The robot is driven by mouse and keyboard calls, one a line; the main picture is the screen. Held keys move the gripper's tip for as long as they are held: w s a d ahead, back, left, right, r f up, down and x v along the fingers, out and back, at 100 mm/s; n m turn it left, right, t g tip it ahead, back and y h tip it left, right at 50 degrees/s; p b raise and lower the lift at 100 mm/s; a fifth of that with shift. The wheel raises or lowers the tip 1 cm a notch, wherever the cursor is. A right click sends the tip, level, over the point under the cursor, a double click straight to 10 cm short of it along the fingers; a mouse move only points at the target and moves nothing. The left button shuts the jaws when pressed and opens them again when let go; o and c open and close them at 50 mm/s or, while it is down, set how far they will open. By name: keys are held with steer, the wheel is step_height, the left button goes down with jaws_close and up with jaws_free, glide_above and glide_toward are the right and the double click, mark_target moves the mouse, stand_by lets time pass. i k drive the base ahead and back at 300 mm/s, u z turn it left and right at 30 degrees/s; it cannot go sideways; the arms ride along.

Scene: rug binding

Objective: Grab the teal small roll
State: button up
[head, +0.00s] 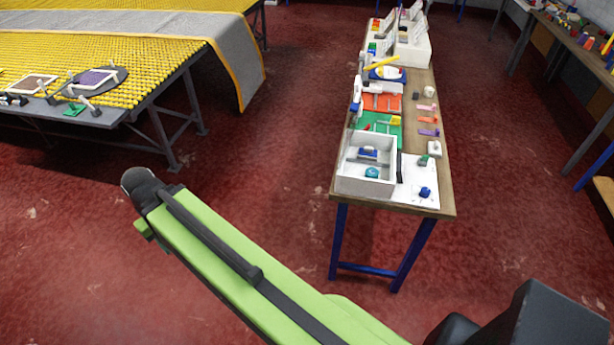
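A small round teal object (372,172), which looks like the teal small roll, lies in the front part of a white open box (364,187) at the near end of the narrow wooden table. The box walls stand around it. My green arm reaches from the bottom of the head view up to the left, over the red floor and apart from the table. Its far end shows a dark rounded joint, and I see no gripper fingers.
A blue and white item (368,153) sits behind the teal object in the box. A dark blue object (425,192) lies on a white sheet (417,172) to the right. Tools and coloured pieces crowd the table (447,207) farther back. Red floor (270,190) is clear towards the rug table (150,104) at left.

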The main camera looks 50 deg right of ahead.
mark_target(370, 173)
steer(key=u, duration=0.35)
steer(key=k, duration=1.3)
steer(key=z, duration=0.7)
steer(key=i, duration=1.55)
steer(key=u, duration=0.05)
